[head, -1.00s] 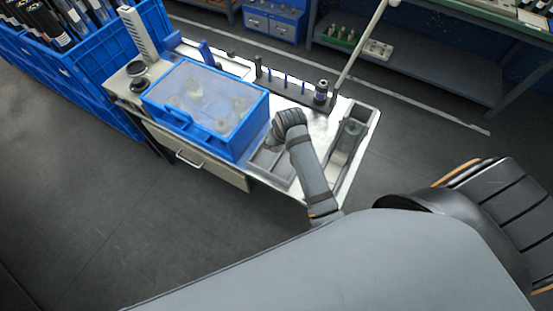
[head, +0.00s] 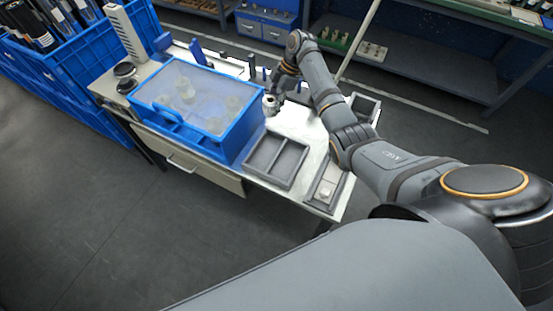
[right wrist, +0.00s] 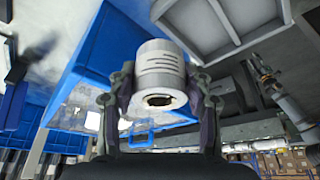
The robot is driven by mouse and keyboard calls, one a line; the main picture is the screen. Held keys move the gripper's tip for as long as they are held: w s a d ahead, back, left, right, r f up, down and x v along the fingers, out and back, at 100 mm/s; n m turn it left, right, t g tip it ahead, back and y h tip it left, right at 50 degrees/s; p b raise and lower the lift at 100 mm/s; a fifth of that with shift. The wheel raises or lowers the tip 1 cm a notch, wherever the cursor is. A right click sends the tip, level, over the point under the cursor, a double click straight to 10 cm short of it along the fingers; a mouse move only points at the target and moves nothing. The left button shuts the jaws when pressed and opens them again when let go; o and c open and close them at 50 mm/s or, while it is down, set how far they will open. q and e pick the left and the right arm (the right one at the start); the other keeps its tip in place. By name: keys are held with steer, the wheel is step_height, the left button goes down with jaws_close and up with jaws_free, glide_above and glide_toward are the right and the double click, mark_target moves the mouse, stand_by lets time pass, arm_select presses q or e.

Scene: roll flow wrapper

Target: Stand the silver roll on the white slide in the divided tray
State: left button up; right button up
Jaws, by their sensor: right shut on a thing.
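The silver roll (right wrist: 158,72), with printed lines on its side and a dark hole in its end, is between the fingers of my right gripper (right wrist: 162,105) in the right wrist view. In the head view my right gripper (head: 274,92) is shut on this small pale roll (head: 270,104), beside the blue bin's right side. The grey divided tray (head: 265,174) lies in front, with its compartments empty; a grey tray also shows in the right wrist view (right wrist: 222,45). A pale piece, perhaps the white slide (head: 327,189), lies in a narrow grey tray at the right. My left gripper is out of view.
The clear-lidded blue bin (head: 200,135) fills the table's middle. A rack with upright pegs stands behind, partly hidden by my right arm. Another grey tray (head: 378,101) sits at the far right.

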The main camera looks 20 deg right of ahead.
steer(key=shift+d+r, duration=0.1)
steer(key=shift+r, duration=0.1)
steer(key=shift+s, duration=0.1)
steer(key=s+a+f+p, duration=0.3)
steer(key=s+a+p, duration=0.2)
steer(key=s+a, duration=0.1)
glide_toward(257, 163)
steer(key=shift+w+a+r+p, duration=0.15)
steer(key=shift+w+a+p, duration=0.3)
steer(key=shift+a, duration=0.15)
steer(key=shift+a+f, duration=0.15)
steer(key=shift+f, duration=0.4)
steer(key=shift+s+a+f, duration=0.1)
steer(key=shift+s+f, duration=0.05)
steer(key=shift+s, duration=0.05)
steer(key=shift+s+a+f, duration=0.1)
steer(key=shift+f, duration=0.8)
steer(key=shift+s+a+f, duration=0.1)
steer(key=shift+f, duration=0.85)
steer(key=o, duration=1.2)
steer(key=shift+o, duration=0.2)
